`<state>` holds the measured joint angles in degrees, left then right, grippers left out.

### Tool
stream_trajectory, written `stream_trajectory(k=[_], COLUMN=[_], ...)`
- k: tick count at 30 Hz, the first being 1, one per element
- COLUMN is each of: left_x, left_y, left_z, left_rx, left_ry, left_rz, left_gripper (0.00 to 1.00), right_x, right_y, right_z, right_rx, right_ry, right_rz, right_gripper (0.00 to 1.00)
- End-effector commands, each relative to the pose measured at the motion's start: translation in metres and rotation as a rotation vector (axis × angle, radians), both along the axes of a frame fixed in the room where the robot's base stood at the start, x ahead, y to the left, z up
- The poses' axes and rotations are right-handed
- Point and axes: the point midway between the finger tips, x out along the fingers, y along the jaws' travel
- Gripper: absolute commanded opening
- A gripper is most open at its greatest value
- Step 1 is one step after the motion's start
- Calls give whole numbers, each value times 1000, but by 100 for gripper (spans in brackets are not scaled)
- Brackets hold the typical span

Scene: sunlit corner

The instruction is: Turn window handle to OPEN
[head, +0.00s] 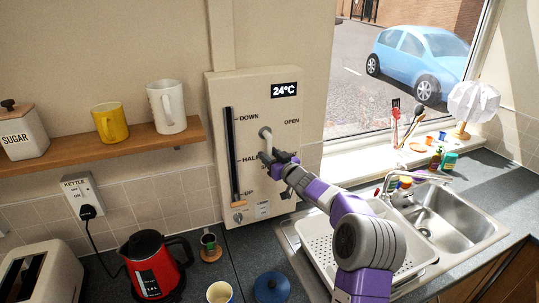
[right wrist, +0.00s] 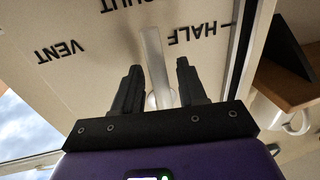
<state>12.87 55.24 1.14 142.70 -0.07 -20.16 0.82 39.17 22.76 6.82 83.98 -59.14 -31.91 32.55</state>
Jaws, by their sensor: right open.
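The window handle (head: 265,134) is a pale lever on a cream wall panel (head: 292,185). It hangs down from its round pivot, with the OPEN label up to its right. My right gripper (head: 273,157) is at the handle's lower part and hides its end in the head view. In the right wrist view, the handle (right wrist: 152,45) runs between the two dark fingers of my open right gripper (right wrist: 157,65), towards the partly cropped SHUT label. VENT and HALF also show there. I cannot tell whether either finger touches the handle. My left gripper is not in view.
A black slider track (head: 230,150) marked DOWN, HALF and UP is left of the handle. A wooden shelf (head: 105,150) with mugs juts out further left.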

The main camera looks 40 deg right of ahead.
Motion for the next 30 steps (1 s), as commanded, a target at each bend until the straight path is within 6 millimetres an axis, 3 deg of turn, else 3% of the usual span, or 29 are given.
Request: stream_trajectory(k=[11, 19, 30], left_x=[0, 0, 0], left_y=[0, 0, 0], left_z=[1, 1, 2], left_rx=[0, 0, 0], left_ry=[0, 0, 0], left_rz=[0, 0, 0], left_gripper=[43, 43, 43], right_x=[5, 5, 6], right_y=[0, -1, 0], right_z=[-1, -1, 0], right_rx=[0, 0, -9], right_ry=[0, 0, 3], right_rz=[0, 0, 2], right_gripper=[40, 0, 0])
